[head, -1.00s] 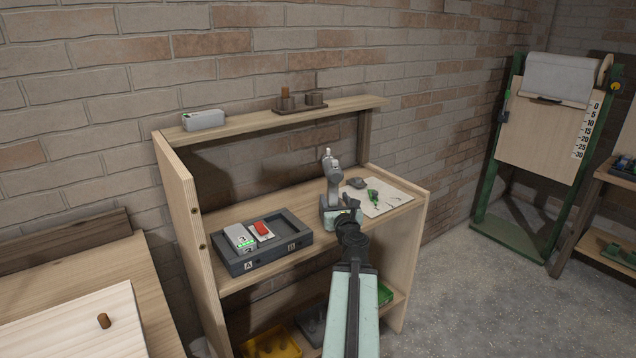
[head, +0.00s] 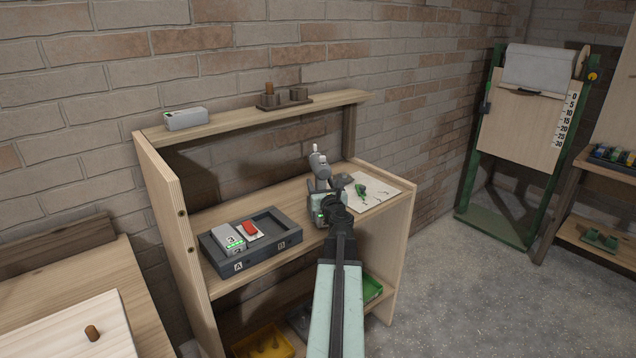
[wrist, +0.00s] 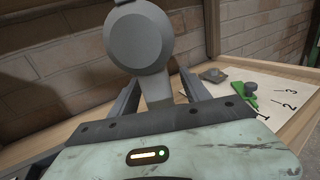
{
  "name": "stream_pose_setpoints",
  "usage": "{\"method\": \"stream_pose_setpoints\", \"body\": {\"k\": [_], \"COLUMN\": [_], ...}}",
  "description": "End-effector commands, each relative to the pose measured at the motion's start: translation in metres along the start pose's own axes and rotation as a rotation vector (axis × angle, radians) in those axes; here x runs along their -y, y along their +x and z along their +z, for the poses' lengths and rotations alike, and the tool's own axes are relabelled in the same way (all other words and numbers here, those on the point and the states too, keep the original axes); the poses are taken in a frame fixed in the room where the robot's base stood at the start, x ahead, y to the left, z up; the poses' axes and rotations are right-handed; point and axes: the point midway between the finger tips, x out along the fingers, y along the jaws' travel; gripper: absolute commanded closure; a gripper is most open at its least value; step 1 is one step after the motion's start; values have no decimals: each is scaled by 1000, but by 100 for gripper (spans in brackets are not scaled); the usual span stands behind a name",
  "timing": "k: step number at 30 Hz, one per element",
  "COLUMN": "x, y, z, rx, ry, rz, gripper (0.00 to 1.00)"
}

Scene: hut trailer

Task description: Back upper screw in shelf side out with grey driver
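The grey driver (head: 319,166) is at the right part of the shelf unit's middle board, its head leaning in the head view. In the wrist view its round grey end (wrist: 140,36) is close to the camera, with the handle below it. My gripper (wrist: 162,80) has one finger on each side of the handle, with a gap visible on the right, so it looks open. Whether a finger touches the handle is hidden. The shelf side (head: 172,230) is the upright plywood panel at left. Two dark screws show on its front edge, an upper screw (head: 182,213) and a lower screw (head: 191,250).
A dark tray (head: 287,240) marked A and B holds a grey box and a red piece, left of my gripper. A paper sheet (head: 380,196) with a green item lies at right. A top board (head: 235,126) spans above. Yellow and green bins sit below.

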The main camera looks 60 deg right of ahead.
Motion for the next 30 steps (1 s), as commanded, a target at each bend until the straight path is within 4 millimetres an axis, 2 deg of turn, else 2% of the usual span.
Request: {"method": "stream_pose_setpoints", "body": {"k": [1,5,6,30], "x": [0,-1,-1,-1], "y": [0,0,0,0], "z": [0,0,0,0], "rx": [0,0,0,0], "ry": [0,0,0,0], "rz": [0,1,1,1], "gripper": [60,96,100,100]}}
